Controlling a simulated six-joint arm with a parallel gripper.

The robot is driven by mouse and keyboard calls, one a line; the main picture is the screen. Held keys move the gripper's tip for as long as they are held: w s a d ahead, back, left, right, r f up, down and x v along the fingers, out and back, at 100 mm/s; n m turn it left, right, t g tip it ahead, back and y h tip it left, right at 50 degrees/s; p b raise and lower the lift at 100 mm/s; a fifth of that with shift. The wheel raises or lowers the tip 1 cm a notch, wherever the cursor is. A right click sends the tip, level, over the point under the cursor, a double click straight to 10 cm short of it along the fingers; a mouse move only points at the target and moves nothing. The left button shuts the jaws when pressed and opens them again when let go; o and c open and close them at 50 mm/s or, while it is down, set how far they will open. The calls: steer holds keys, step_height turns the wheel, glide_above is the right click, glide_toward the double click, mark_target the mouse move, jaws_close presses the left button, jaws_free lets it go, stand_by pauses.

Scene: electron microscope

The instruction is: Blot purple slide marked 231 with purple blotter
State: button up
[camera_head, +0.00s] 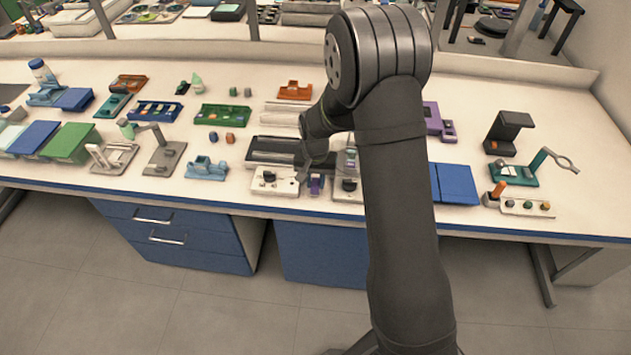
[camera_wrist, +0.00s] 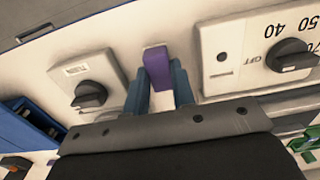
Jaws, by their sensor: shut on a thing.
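My gripper (camera_wrist: 161,88) is shut on a purple block (camera_wrist: 157,64), its two blue-grey fingers on either side of it. The block is probably the purple blotter, but no label on it can be read. In the head view a small purple item (camera_head: 316,183) shows near the front edge of the bench, below my wrist, between two white knob boxes. Whether the block touches the bench cannot be told. Larger purple pieces (camera_head: 433,118) stand right of my arm, partly hidden by it. No slide with the number 231 can be made out.
White boxes with black knobs (camera_wrist: 90,93) (camera_wrist: 290,55) flank the block closely on both sides. Blue pads (camera_head: 455,184) lie right of my arm. A teal stand (camera_head: 514,174) is farther right. Several racks and trays fill the left of the bench.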

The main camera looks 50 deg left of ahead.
mark_target(315, 183)
steer(key=shift+r, duration=2.15)
steer(key=w+r, duration=0.2)
steer(key=w, duration=0.3)
steer(key=w+r, duration=0.1)
steer(key=w, duration=0.3)
steer(key=w+r, duration=0.2)
steer(key=w, duration=0.3)
steer(key=shift+w+a+r, duration=0.3)
steer(key=shift+a+r, duration=0.05)
steer(key=shift+a, duration=0.05)
steer(key=shift+f, duration=2.7)
steer(key=shift+f, duration=0.25)
steer(key=o, duration=0.8)
steer(key=shift+r, duration=0.15)
